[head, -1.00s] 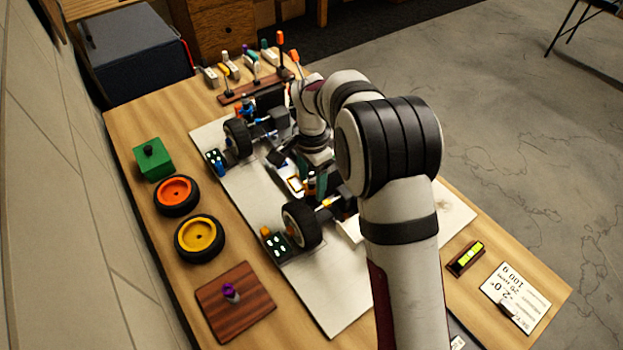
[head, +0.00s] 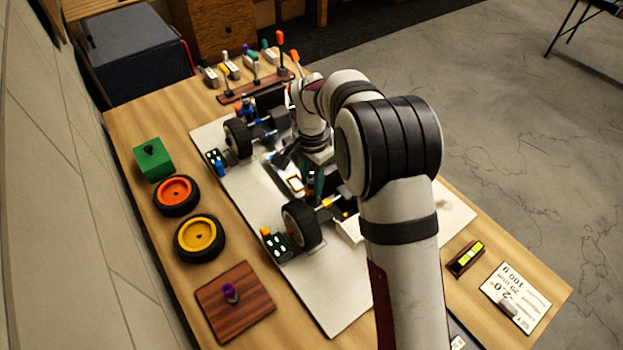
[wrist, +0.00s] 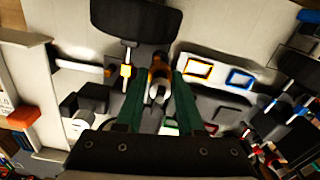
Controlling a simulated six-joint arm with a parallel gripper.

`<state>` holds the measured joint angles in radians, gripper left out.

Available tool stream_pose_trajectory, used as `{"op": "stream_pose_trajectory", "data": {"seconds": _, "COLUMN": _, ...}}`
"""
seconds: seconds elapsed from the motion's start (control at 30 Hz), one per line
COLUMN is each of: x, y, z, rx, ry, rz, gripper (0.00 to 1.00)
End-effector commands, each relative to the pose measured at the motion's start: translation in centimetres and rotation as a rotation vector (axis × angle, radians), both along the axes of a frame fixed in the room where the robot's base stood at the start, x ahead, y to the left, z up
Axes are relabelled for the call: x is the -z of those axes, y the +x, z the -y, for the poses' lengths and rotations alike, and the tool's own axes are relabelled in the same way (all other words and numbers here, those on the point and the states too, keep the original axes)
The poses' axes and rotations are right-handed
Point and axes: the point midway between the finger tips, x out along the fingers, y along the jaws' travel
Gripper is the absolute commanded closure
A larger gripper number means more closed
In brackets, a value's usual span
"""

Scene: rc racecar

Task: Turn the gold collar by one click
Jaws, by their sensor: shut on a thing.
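The gold collar (wrist: 155,74) shows in the wrist view as a gold-orange band on a dark and silver upright part between my fingers. My gripper (wrist: 158,82) has dark green fingers on either side of this part and is shut on it. The fingers hide some of the collar's edges. In the head view my gripper (head: 318,183) is over the middle of the car, near the front wheel, and the held collar cannot be made out there.
Orange-framed (wrist: 200,69) and blue-framed (wrist: 239,78) parts lie to the right. A black wheel (head: 301,223) stands close by. Loose wheels (head: 200,238) and a green box (head: 152,160) line the bench's left side.

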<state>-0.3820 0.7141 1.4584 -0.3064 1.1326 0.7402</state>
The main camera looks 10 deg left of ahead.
Motion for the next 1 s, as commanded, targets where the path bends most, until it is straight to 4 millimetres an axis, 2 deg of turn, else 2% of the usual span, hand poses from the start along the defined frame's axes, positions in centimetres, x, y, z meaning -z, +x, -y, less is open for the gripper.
{"op": "stream_pose_trajectory", "data": {"seconds": 0.03, "x": 0.0, "y": 0.0, "z": 0.0, "rx": 0.0, "ry": 0.0, "rz": 0.0, "gripper": 0.61}}
{"op": "stream_pose_trajectory", "data": {"seconds": 0.2, "x": 0.0, "y": 0.0, "z": 0.0, "rx": 0.001, "ry": 0.0, "rz": 0.0, "gripper": 0.32}}
{"op": "stream_pose_trajectory", "data": {"seconds": 0.47, "x": 0.0, "y": 0.0, "z": 0.0, "rx": 0.001, "ry": 0.0, "rz": 0.0, "gripper": 0.32}}
{"op": "stream_pose_trajectory", "data": {"seconds": 0.57, "x": -0.7, "y": 0.1, "z": 0.0, "rx": 0.002, "ry": 0.0, "rz": 0.001, "gripper": 0.32}}
{"op": "stream_pose_trajectory", "data": {"seconds": 0.67, "x": -2.4, "y": 0.1, "z": 0.0, "rx": 0.002, "ry": 0.001, "rz": 0.003, "gripper": 0.32}}
{"op": "stream_pose_trajectory", "data": {"seconds": 1.0, "x": -12.5, "y": 0.1, "z": 0.0, "rx": 0.002, "ry": 0.002, "rz": 0.004, "gripper": 0.32}}
